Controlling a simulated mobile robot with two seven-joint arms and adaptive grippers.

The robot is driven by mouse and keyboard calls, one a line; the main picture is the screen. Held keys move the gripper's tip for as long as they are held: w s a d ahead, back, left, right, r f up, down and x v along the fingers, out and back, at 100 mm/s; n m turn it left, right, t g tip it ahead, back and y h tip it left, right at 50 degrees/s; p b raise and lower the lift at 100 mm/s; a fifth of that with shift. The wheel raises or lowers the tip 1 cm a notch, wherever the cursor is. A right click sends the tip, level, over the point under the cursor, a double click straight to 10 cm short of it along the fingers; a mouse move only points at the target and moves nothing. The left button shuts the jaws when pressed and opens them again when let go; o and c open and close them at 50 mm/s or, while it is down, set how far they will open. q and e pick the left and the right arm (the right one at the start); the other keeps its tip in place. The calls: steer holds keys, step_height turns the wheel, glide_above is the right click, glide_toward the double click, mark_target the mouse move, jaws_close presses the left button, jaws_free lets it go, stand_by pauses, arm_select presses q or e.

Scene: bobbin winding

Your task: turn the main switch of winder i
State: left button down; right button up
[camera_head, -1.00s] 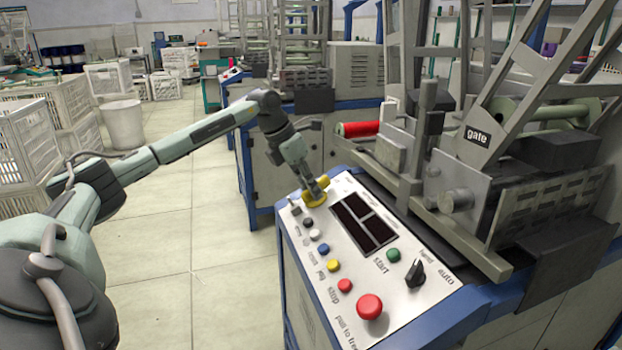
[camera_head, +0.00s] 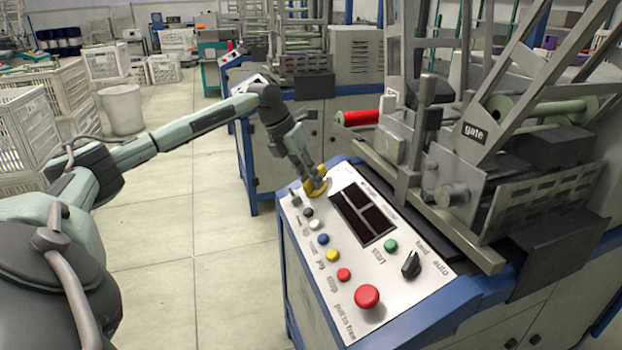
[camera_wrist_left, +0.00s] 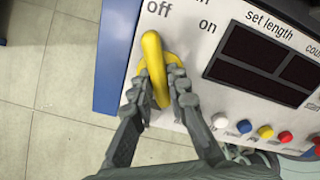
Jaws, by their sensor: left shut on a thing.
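The main switch is a yellow handle (camera_head: 318,189) on a yellow round base at the far left corner of the winder's white control panel (camera_head: 345,262). My left gripper (camera_head: 309,176) is on this handle. In the left wrist view the yellow handle (camera_wrist_left: 154,66) stands between the two fingers of my left gripper (camera_wrist_left: 165,92), which are shut on it. The words "off" and "on" are printed beyond the handle there. The handle's upper end lies towards "off", left of "on". Fingers hide part of the base. My right gripper is not in view.
The panel carries a dark display (camera_head: 363,213), several coloured buttons, a red mushroom button (camera_head: 367,297) and a black selector knob (camera_head: 411,264). The winder's grey frame with a "gate" plate (camera_head: 475,133) rises to the right. Open floor (camera_head: 190,210) lies to the left.

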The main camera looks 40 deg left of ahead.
arm_select(q)
steer(key=c, duration=1.5)
jaws_free()
steer(key=shift+r, duration=0.15)
steer(key=v, duration=1.1)
steer(key=shift+s+a+r, duration=0.15)
steer(key=shift+s+r, duration=0.1)
steer(key=shift+r, duration=0.05)
